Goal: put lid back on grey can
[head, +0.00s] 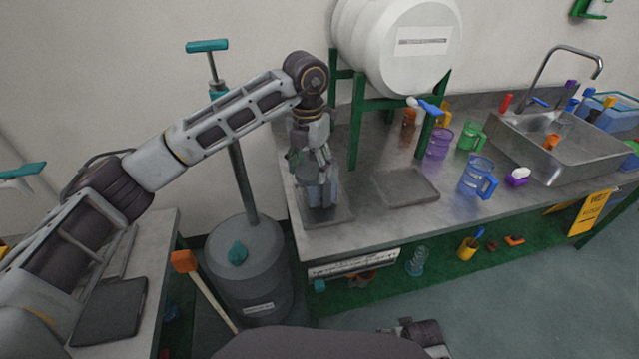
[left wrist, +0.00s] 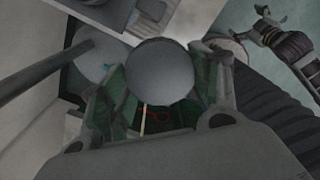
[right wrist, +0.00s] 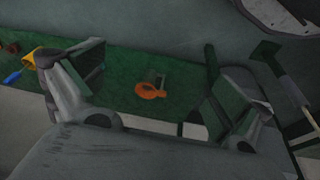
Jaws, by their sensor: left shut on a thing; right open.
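My left gripper (head: 318,172) points down over the left end of the metal bench, above a dark square mat (head: 342,214). It is shut on a grey round thing, seen as a smooth disc (left wrist: 162,70) between the fingers in the left wrist view. I cannot tell whether this is the lid alone or the top of the can. In the head view the fingers hide most of it, and I cannot tell whether it touches the mat. My right gripper (right wrist: 150,78) is open and empty, facing the green lower shelf in the right wrist view.
A grey drum (head: 243,285) with a teal knob stands left of the bench. A second square mat (head: 408,186) is bare. A blue mug (head: 476,176), purple cup (head: 439,142) and green mug (head: 471,137) stand near the sink (head: 560,140). A white barrel (head: 385,50) sits above.

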